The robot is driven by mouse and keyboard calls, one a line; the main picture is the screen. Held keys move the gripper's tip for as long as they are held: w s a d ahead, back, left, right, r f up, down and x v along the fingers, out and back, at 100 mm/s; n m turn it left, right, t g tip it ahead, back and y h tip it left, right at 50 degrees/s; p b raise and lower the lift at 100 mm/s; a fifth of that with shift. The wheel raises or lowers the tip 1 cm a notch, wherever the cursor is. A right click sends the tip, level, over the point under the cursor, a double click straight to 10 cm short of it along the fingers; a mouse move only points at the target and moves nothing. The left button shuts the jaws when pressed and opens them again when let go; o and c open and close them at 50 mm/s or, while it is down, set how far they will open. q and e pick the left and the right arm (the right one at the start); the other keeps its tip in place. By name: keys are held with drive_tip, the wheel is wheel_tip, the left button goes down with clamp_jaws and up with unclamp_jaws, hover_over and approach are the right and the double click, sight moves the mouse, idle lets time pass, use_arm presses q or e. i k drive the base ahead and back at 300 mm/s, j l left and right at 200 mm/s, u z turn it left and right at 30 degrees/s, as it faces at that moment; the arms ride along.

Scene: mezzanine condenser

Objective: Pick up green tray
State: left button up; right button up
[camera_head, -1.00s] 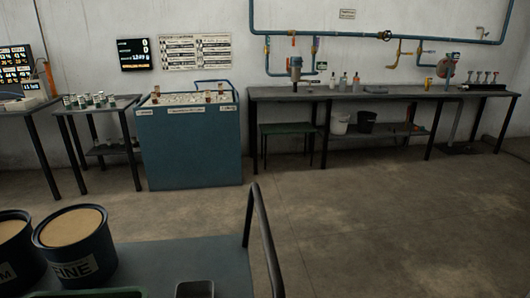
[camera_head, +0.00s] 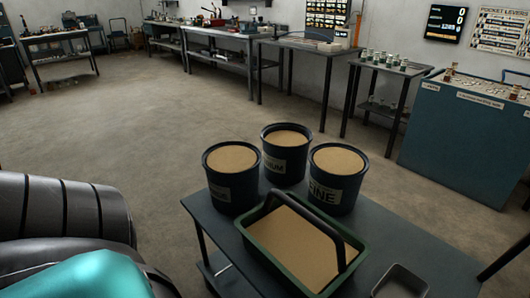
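A green tray (camera_head: 258,246) filled with tan, sand-like material sits on a dark cart table (camera_head: 379,243) in the lower middle of the head view. A dark arched handle (camera_head: 337,232) spans over it. Neither gripper shows in the head view. Part of my own body, dark with a teal piece, fills the lower left, to the left of the cart.
Three dark buckets of tan material (camera_head: 233,205), (camera_head: 284,174) and (camera_head: 334,205) stand behind the tray on the cart. A small dark open container (camera_head: 401,283) is right of it. A blue cabinet (camera_head: 455,138) and benches (camera_head: 218,37) line the back. The floor at left is clear.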

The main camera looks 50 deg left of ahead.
sight(311, 254)
drive_tip(key=u, duration=1.25)
drive_tip(key=i+j+u, duration=0.15)
drive_tip(key=j, duration=0.15)
drive_tip(key=i+j+u, duration=0.15)
drive_tip(key=j, duration=0.15)
drive_tip(key=j+u, duration=0.15)
drive_tip(key=j, duration=0.15)
drive_tip(key=i, duration=0.05)
